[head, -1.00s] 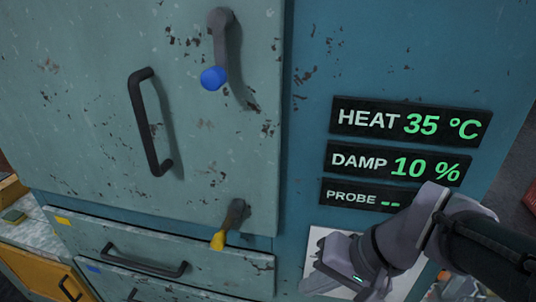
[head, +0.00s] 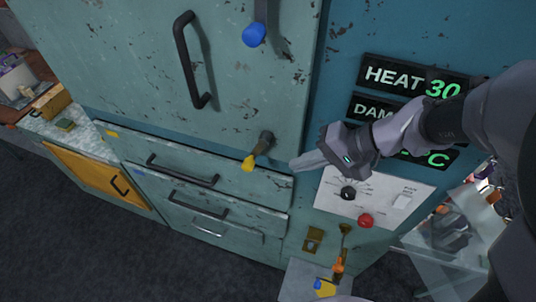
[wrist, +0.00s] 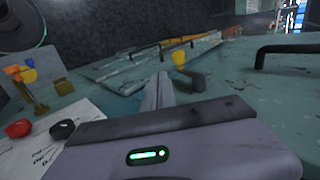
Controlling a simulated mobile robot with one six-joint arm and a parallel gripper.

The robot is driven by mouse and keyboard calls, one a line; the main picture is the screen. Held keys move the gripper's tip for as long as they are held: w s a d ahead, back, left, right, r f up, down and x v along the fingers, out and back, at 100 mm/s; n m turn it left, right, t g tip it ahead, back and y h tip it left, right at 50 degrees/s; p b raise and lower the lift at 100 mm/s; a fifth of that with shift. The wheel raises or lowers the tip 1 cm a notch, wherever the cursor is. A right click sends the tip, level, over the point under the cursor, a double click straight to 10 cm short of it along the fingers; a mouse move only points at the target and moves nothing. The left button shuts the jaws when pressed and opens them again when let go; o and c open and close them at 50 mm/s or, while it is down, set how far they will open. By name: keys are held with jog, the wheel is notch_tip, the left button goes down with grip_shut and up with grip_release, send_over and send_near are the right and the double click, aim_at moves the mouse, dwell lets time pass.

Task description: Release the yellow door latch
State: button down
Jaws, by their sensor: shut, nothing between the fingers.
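The yellow door latch (head: 248,164) sits at the lower right corner of the big teal door. Its dark lever slants from a pivot at upper right down to the yellow knob at lower left. My gripper (head: 294,166) is shut and empty, just right of the latch, pointing left at it. A small gap seems to separate them in the head view. In the wrist view the yellow knob (wrist: 179,57) shows just beyond my fingertips (wrist: 158,80), slightly to the right. The blue latch (head: 254,35) is higher on the same door, its top cut off.
A black door handle (head: 190,60) stands out on the door. Drawers with handles (head: 183,171) lie below. To the right are displays (head: 415,75), partly behind my arm, and a white panel with a black knob (head: 348,193) and a red button (head: 366,220).

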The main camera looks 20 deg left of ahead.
aim_at(253, 157)
jog(key=a+f+p, duration=0.1)
jog(key=a+f, duration=0.3)
jog(key=a, duration=0.4)
jog(key=shift+w+a+f, duration=0.2)
jog(key=shift+a+f, duration=0.05)
